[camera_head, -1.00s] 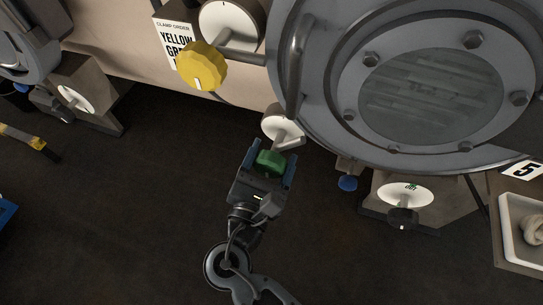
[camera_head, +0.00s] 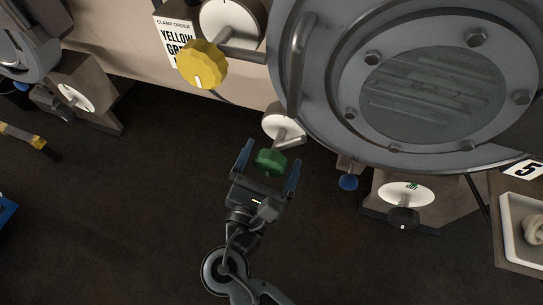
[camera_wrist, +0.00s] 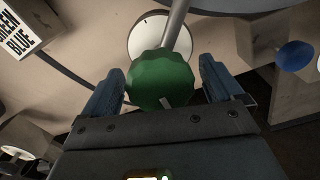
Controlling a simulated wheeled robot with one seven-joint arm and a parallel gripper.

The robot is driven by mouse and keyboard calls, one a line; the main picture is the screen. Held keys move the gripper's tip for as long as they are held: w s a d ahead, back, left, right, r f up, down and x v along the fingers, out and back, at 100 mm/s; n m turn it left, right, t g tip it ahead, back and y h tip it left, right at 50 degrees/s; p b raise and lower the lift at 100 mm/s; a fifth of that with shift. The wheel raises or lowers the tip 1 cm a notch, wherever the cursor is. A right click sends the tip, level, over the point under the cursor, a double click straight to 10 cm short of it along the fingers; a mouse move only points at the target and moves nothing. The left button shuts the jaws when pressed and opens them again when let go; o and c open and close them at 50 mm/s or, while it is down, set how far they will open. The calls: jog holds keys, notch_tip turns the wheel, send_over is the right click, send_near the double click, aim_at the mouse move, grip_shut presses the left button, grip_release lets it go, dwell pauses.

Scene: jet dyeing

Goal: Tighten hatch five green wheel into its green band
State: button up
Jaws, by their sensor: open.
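The green wheel (camera_head: 270,161) is a faceted knob on a rod below the left side of the large round hatch (camera_head: 430,90). A white round dial (camera_head: 281,124) sits behind it; in the wrist view the dial (camera_wrist: 150,36) shows a dark tick near its top, and no green band is visible on it. In the wrist view the green wheel (camera_wrist: 160,80) carries a pale mark low on its face. My gripper (camera_head: 270,160) is open, with one blue finger on each side of the wheel and a gap on both sides. It also shows in the wrist view (camera_wrist: 163,82).
A yellow wheel (camera_head: 202,64) with its dial is at the upper left, beside a clamp order sign (camera_head: 172,40). A blue knob (camera_head: 348,182) and a black knob (camera_head: 403,217) lie to the right. A number 5 plate (camera_head: 523,170) is at the right edge.

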jog(key=b+v, duration=0.1)
jog(key=v, duration=0.6)
dwell(0.4)
jog(key=s+d+f+m+g+y, duration=0.6)
jog(key=s+d+f+m, duration=0.4)
jog(key=s+d+f, duration=0.2)
jog(key=s+d+r+m+t, duration=0.2)
jog(key=s+d+r+m, duration=0.3)
jog(key=r+m, duration=0.4)
jog(key=s+d+r+m+t, duration=0.2)
jog(key=s+d+r+m, duration=0.4)
jog(key=r+m, duration=0.4)
jog(key=shift+s+d+r, duration=0.2)
jog(key=shift+d, duration=0.1)
dwell(2.7)
